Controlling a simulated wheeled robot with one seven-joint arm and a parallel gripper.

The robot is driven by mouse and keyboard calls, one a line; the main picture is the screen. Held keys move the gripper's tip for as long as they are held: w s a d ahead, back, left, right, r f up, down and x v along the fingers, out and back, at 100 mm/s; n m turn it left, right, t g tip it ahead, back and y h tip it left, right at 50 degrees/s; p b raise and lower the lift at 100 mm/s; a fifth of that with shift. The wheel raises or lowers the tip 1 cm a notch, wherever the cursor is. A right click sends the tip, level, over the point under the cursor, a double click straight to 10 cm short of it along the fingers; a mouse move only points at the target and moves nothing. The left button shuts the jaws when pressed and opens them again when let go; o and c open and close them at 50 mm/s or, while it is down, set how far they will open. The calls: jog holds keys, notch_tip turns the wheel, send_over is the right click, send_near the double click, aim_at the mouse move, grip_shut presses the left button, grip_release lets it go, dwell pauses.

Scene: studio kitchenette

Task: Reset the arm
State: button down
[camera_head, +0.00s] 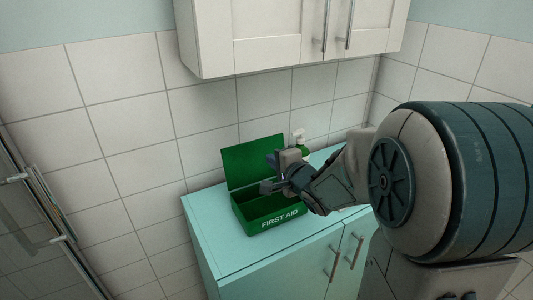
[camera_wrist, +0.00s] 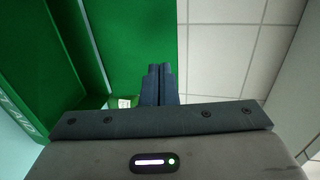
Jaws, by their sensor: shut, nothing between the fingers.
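My gripper (camera_head: 266,187) is over the open green first aid box (camera_head: 272,226) on the turquoise counter, its fingers close to the raised lid (camera_head: 245,160). In the wrist view the two dark fingers (camera_wrist: 159,84) lie side by side, shut and empty. The lid (camera_wrist: 130,40) fills the upper middle of that view, and part of the box shows at the left. My gripper and arm hide part of the box's right side. I cannot tell whether the fingers touch the lid.
The turquoise counter (camera_head: 205,221) is clear left of the box. A bottle with a white pump (camera_head: 299,136) stands behind my gripper, partly hidden. White wall cabinets (camera_head: 262,35) hang above. A tiled wall is behind, and a glass-panelled door (camera_head: 45,215) is at the left.

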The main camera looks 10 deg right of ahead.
jog(key=s+d+f+n+g+h+p, duration=0.1)
jog(key=s+d+n+g+h, duration=0.2)
jog(key=s, duration=0.4)
jog(key=s+d+n+g+h+p, duration=0.1)
jog(key=s+d+n+g+h, duration=0.25)
jog(key=s, duration=0.35)
jog(key=s+a+f+n+g+y, duration=0.1)
jog(key=s+a+n+g+y, duration=0.1)
jog(key=s+a+n+g, duration=0.2)
jog(key=s+n+g, duration=0.1)
jog(key=s+n, duration=0.2)
jog(key=s, duration=0.4)
jog(key=shift+s+a+f+n, duration=0.15)
jog(key=shift+s+a+n, duration=0.05)
jog(key=shift+s+n, duration=0.2)
